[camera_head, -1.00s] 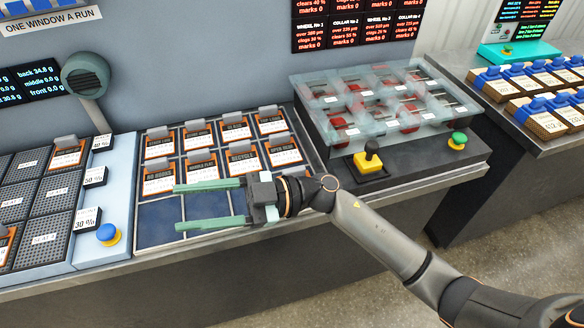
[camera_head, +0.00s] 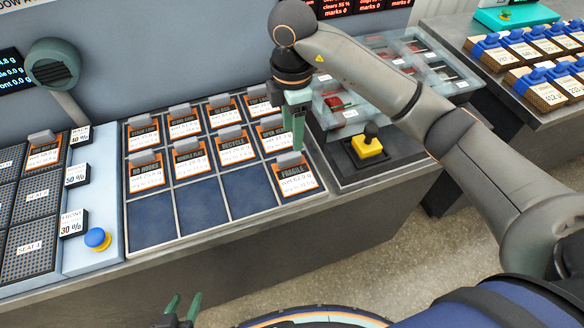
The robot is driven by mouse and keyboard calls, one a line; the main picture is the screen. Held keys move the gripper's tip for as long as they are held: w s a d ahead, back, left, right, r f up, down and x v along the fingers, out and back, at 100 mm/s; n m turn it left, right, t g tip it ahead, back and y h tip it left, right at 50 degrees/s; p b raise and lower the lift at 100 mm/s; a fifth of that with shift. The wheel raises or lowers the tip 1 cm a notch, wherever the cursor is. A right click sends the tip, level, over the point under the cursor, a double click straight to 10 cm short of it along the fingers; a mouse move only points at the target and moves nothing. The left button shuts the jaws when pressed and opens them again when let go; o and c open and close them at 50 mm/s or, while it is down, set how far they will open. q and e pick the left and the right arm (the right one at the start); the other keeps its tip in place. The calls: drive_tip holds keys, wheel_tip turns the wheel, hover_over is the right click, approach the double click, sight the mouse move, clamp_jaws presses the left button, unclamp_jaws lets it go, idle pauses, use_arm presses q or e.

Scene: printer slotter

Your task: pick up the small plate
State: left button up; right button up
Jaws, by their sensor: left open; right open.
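Several orange-edged label plates with grey tabs lie in the blue-celled tray (camera_head: 155,232). They look alike in size, so I cannot tell which one is the small plate. The FRAGILE plate (camera_head: 296,182) is in the front row at the far right. My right gripper (camera_head: 296,146) points down with its green fingers just above or beside that plate's grey tab (camera_head: 290,160). It is open; whether it touches the tab is unclear. My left gripper (camera_head: 181,308) is open and empty at the bottom edge, in front of the counter.
The other front cells are bare blue. A yellow-based joystick (camera_head: 368,142) and a clear-covered case (camera_head: 345,108) stand right of the tray. A blue button (camera_head: 97,238) and dark perforated seats (camera_head: 38,205) are to the left. Blue-handled blocks (camera_head: 540,85) stand far right.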

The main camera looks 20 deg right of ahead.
sight(289, 156)
drive_tip(key=f, duration=0.8)
drive_tip(key=shift+w+a+f+p, duration=0.15)
drive_tip(key=shift+w+a+p, duration=0.15)
drive_tip(key=shift+p, duration=0.1)
clamp_jaws()
